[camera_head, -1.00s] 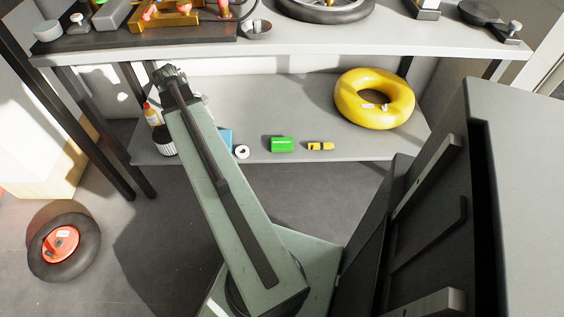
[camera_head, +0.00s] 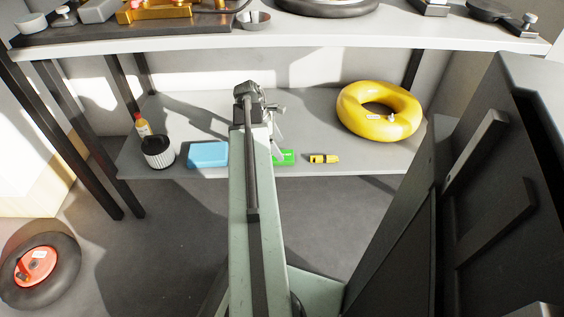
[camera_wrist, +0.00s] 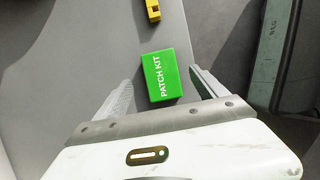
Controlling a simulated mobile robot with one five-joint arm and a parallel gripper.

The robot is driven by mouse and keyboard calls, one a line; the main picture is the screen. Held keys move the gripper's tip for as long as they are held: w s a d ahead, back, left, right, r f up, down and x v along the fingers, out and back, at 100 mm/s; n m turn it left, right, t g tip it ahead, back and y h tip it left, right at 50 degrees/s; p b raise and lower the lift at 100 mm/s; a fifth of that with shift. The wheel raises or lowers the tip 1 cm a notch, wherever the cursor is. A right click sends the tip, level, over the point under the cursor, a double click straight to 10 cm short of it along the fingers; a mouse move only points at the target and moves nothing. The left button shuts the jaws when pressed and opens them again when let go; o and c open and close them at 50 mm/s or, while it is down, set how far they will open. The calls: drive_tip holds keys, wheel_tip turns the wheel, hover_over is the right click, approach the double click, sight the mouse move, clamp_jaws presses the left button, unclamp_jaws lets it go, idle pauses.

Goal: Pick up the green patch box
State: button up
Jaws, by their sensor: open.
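The green patch box (camera_head: 287,157) lies on the lower shelf near its front edge. My arm and gripper partly hide it in the head view. In the wrist view the patch box (camera_wrist: 160,76) is fully visible, with "PATCH KIT" in white on its top. My gripper (camera_wrist: 162,80) is open and empty. One finger shows on each side of the box, with gaps on both sides. In the head view my gripper (camera_head: 277,132) shows over the box. I cannot tell how far above it the fingertips are.
A yellow object (camera_head: 324,159) lies right of the box; a yellow ring (camera_head: 354,112) lies farther back right. A blue box (camera_head: 208,154), a black-and-white cylinder (camera_head: 158,153) and a bottle (camera_head: 142,125) stand left. The workbench top (camera_head: 200,43) overhangs the shelf.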

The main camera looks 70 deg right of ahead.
sight(284, 155)
drive_tip(key=b+x, duration=0.3)
drive_tip(key=x, duration=0.1)
drive_tip(key=shift+f+b, duration=0.4)
drive_tip(key=shift+f, duration=0.05)
drive_tip(key=shift+s+r, duration=0.15)
drive_tip(key=shift+r, duration=0.05)
drive_tip(key=shift+f, duration=0.3)
drive_tip(key=c, duration=1.5)
